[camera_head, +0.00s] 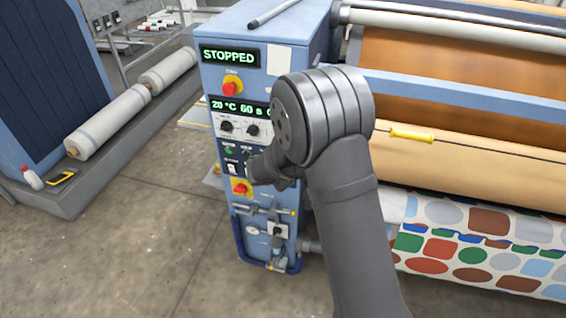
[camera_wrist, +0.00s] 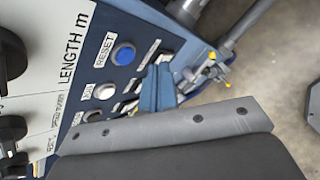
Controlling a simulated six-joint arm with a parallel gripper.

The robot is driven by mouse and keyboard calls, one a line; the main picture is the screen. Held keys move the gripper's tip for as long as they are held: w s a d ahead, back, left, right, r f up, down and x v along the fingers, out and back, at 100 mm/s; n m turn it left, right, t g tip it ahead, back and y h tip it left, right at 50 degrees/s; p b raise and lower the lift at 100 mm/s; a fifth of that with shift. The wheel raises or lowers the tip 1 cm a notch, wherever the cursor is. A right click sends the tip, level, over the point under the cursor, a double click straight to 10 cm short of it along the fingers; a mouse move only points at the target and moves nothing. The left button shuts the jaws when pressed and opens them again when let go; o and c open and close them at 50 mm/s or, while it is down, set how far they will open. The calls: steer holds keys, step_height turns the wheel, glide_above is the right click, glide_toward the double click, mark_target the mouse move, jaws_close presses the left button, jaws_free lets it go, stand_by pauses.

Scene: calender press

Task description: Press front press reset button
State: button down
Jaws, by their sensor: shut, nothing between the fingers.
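My gripper (camera_wrist: 157,68) shows blue fingers shut and empty, a little right of and below the blue button in the picture; contact is not visible. I cannot make out the reset button there.
The panel carries a red emergency button (camera_head: 232,88), black knobs (camera_head: 226,126) and a red rotary switch (camera_head: 241,187). A STOPPED display (camera_head: 230,56) is lit above. Rollers and patterned fabric (camera_head: 470,250) are at right. The floor (camera_head: 140,240) at left is open.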

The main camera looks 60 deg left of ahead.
steer(key=shift+s+d, duration=1.65)
steer(key=shift+w+a, duration=0.1)
steer(key=s+d, duration=0.2)
steer(key=shift+s+d, duration=0.4)
